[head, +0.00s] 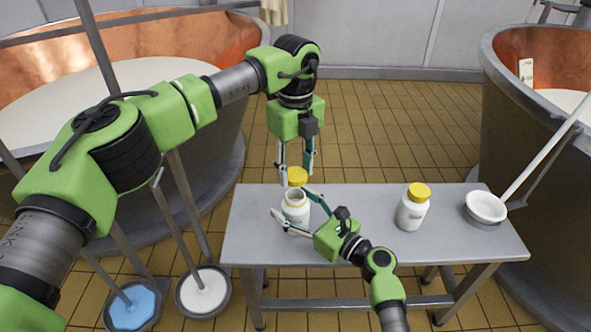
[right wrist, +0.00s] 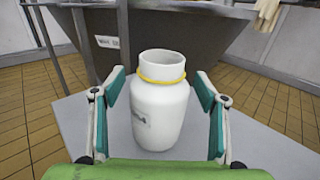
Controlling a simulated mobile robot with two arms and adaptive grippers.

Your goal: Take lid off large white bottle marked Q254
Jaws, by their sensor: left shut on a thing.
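A large white bottle (head: 296,214) stands upright on the grey bench, left of its middle. In the right wrist view the bottle (right wrist: 160,115) has an open neck with a yellow ring around it. Its label is too small to read. The yellow lid (head: 297,177) is off the bottle, just above the neck. My left gripper (head: 295,164) points down and is shut on the lid. My right gripper (head: 290,202) is low at the bottle's front, its fingers open on either side of it. In the wrist view gaps show between the bottle and both fingers (right wrist: 160,76).
A second white bottle with a yellow lid (head: 412,207) stands right of centre on the bench (head: 350,250). A white-filled ladle bowl (head: 486,207) sits at the bench's right end. Copper vats (head: 545,120) flank the bench. Long-handled ladles (head: 203,291) are at lower left.

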